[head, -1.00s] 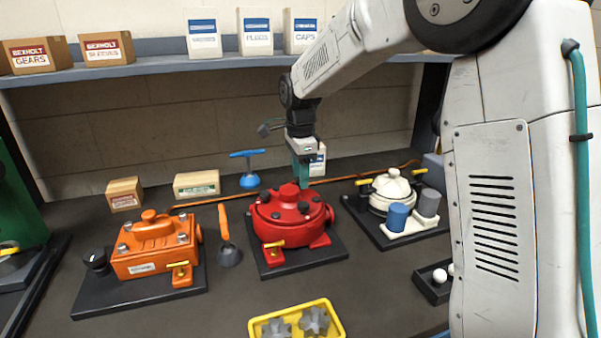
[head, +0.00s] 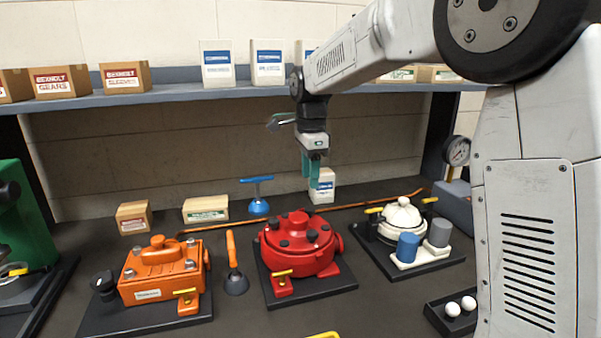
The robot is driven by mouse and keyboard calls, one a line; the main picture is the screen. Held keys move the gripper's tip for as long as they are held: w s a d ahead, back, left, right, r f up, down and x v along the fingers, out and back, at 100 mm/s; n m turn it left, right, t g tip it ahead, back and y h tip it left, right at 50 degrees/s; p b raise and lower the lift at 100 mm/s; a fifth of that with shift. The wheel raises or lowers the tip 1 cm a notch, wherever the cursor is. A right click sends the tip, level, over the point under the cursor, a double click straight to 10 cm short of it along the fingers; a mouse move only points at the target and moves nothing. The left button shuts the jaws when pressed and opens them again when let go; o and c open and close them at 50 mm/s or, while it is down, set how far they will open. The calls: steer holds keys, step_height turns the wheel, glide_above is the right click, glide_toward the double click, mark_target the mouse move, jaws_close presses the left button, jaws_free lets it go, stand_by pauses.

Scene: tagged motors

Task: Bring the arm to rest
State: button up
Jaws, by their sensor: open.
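My gripper (head: 310,178) hangs from my white arm with its teal fingers pointing down. It is open, with nothing seen between the fingers. It is in the air above and behind the red motor (head: 297,248), apart from it. A white box with a blue label (head: 322,187) stands on the bench behind the fingers and is partly covered by them.
The orange motor (head: 160,270) stands left and the cream motor (head: 403,216) right, each on a black plate. A blue-handled tool (head: 258,196) and an orange-handled tool (head: 233,262) stand between. A shelf (head: 190,98) with boxes runs behind. A gauge (head: 457,150) is at right.

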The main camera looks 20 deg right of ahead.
steer(key=s+d+f+n, duration=0.1)
steer(key=s+n, duration=0.8)
steer(key=s, duration=1)
steer(key=s+d+f+n+t, duration=0.1)
steer(key=s+n, duration=0.8)
steer(key=s, duration=1)
steer(key=shift+d+f, duration=0.55)
steer(key=shift+d, duration=0.45)
